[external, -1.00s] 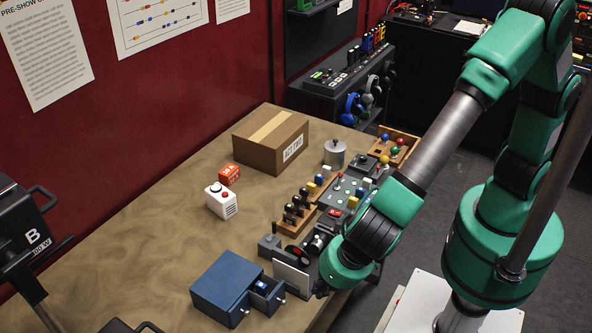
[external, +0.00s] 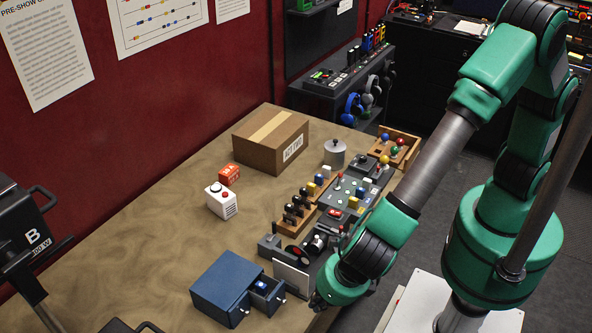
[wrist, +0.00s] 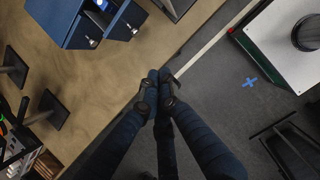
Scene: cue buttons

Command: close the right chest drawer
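The blue chest (external: 222,281) stands near the table's front edge and also shows at the top left of the wrist view (wrist: 62,18). In the wrist view the open drawer (wrist: 126,22) juts out beyond the chest. The left drawer (external: 239,312) looks shut. My gripper (external: 318,303) is to the right of the open drawer, apart from it, near the table edge. In the wrist view its fingertips (wrist: 158,77) are together, holding nothing visible.
The table left of the chest is clear.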

